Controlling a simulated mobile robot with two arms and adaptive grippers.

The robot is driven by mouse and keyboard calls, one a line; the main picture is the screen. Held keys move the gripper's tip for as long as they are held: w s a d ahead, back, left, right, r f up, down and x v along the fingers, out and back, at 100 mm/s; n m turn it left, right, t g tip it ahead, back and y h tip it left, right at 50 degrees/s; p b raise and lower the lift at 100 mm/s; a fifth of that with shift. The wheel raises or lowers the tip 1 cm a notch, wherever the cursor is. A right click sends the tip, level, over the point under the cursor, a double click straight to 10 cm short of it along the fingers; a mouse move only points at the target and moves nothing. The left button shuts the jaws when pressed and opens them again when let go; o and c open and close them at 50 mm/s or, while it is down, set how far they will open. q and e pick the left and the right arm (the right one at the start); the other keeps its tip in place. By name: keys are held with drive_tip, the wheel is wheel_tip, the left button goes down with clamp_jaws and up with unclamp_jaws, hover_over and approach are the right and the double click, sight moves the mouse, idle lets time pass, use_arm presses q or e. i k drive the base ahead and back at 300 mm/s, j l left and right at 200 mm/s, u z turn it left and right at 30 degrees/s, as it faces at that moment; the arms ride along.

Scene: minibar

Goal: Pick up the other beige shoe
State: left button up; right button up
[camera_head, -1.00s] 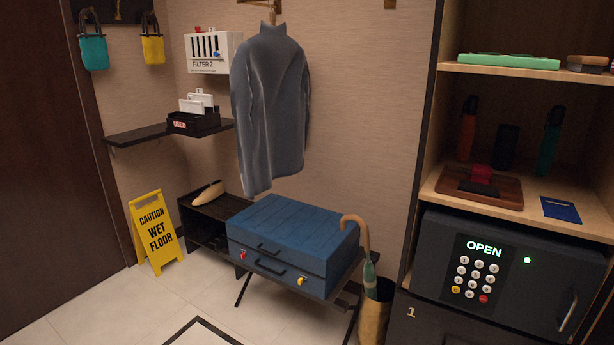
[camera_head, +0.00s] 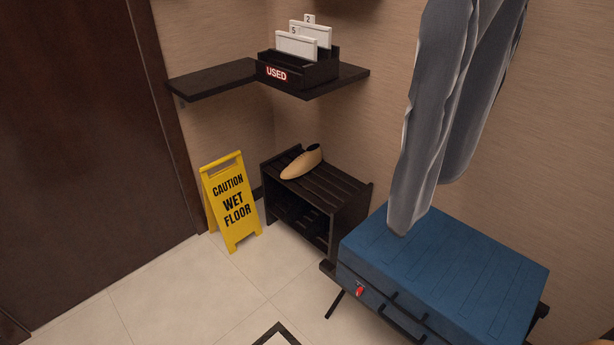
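One beige shoe (camera_head: 302,162) lies on the slatted top of a dark shoe rack (camera_head: 345,192) against the back wall. The rack's lower shelf is in deep shadow, and I cannot tell what is in it. No second beige shoe shows clearly. Neither of my grippers is in view.
A yellow wet floor sign (camera_head: 230,202) stands left of the rack. A blue suitcase (camera_head: 450,275) on a stand is at the right, with a grey garment (camera_head: 440,110) hanging over it. A dark wall shelf (camera_head: 215,80) holds a box marked USED (camera_head: 300,76). The tiled floor (camera_head: 180,290) in front is clear.

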sight(310, 160)
drive_tip(key=i+j+z, duration=0.2)
drive_tip(key=i, duration=0.2)
drive_tip(key=i+j+z, duration=0.3)
drive_tip(key=z, duration=0.15)
drive_tip(key=i+j+z, duration=0.2)
drive_tip(key=j+z, duration=0.3)
